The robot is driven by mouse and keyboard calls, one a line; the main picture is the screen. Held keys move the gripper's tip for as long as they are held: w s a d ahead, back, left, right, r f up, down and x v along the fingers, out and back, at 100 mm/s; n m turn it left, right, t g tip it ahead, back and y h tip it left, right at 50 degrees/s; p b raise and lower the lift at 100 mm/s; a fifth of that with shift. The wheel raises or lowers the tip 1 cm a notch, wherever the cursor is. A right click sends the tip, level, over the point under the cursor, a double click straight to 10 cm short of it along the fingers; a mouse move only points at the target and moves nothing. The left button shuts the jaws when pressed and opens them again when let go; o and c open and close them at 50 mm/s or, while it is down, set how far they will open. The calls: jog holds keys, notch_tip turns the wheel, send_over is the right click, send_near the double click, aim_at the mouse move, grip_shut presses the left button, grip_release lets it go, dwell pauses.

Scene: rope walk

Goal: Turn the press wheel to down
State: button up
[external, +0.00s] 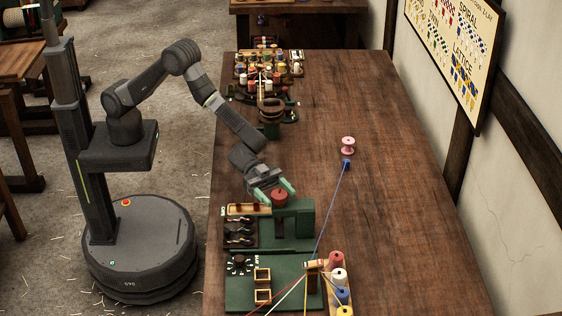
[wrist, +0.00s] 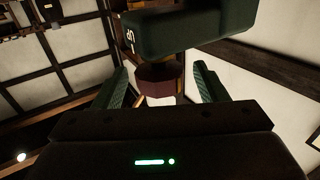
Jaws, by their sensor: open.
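The press wheel (external: 279,196) is a dark red round knob on the green press unit (external: 294,222), near the front of the table. My gripper (external: 272,192) is at the wheel with its green fingers on either side of it. In the wrist view the wheel (wrist: 158,78) shows between my two open fingers (wrist: 162,88), with gaps on both sides. A dark green block (wrist: 175,32) marked "UP" stands above it in that view. I cannot tell the wheel's turned position.
A green board (external: 262,282) with several spools (external: 339,277) and taut cords lies in front of the press. A pink spool (external: 348,145) and a blue piece (external: 347,164) stand right of centre. Many small items (external: 265,75) crowd the table's far left. The right side is mostly clear.

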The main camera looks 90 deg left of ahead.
jog(key=shift+w+d, duration=0.3)
jog(key=shift+d, duration=0.3)
jog(key=c, duration=1)
